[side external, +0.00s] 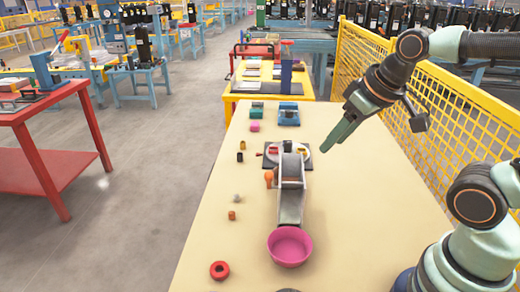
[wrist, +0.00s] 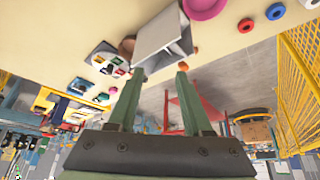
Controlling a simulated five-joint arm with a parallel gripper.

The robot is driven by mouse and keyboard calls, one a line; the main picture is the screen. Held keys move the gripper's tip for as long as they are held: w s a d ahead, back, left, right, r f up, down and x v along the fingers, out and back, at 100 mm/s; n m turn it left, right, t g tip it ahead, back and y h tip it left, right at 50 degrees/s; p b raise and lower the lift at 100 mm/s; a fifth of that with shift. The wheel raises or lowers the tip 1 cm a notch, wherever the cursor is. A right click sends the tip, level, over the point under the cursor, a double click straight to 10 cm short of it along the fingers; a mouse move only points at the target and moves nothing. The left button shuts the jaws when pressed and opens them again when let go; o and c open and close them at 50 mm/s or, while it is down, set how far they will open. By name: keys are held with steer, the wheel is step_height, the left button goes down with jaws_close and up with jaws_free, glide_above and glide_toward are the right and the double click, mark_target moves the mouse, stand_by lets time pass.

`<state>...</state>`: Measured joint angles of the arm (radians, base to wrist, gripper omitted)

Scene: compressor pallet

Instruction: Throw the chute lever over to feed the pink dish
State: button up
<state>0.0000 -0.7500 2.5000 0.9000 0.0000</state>
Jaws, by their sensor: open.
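The grey chute (side external: 291,203) stands mid-table and slopes down towards the camera in the side view. The pink dish (side external: 289,246) sits at its low end; it also shows at the top of the wrist view (wrist: 205,7), near the chute (wrist: 158,38). An orange knob (side external: 268,178) stands at the chute's left side, probably the lever's handle; an orange spot beside the chute (wrist: 183,66) looks like it in the wrist view. My gripper (side external: 328,146) is open and empty, above the table to the right of the chute, apart from it. Its fingers (wrist: 156,75) show spread.
A round plate with coloured pieces (side external: 303,158) lies behind the chute. A red ring (side external: 219,270) and several small parts lie along the left edge. Blue and teal blocks (side external: 288,114) stand farther back. A yellow mesh fence (side external: 430,110) runs along the right. The table's right side is clear.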

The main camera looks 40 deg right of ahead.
steer(key=shift+w+a, duration=0.1)
jaws_close()
steer(key=w+a+f+n+g, duration=0.2)
steer(key=w+a+n, duration=0.3)
steer(key=n, duration=0.6)
steer(key=w+a+f+n+g, duration=0.1)
steer(key=w+a+n+g, duration=0.15)
steer(key=a+n, duration=0.65)
steer(key=w+d+f+n, duration=0.1)
steer(key=d+f, duration=0.1)
steer(key=f, duration=0.2)
steer(key=w+d+f+n+t, duration=0.1)
steer(key=w+d+f, duration=0.1)
steer(key=d+f, duration=0.1)
steer(key=shift+w+d+f, duration=0.25)
steer(key=shift+f, duration=0.55)
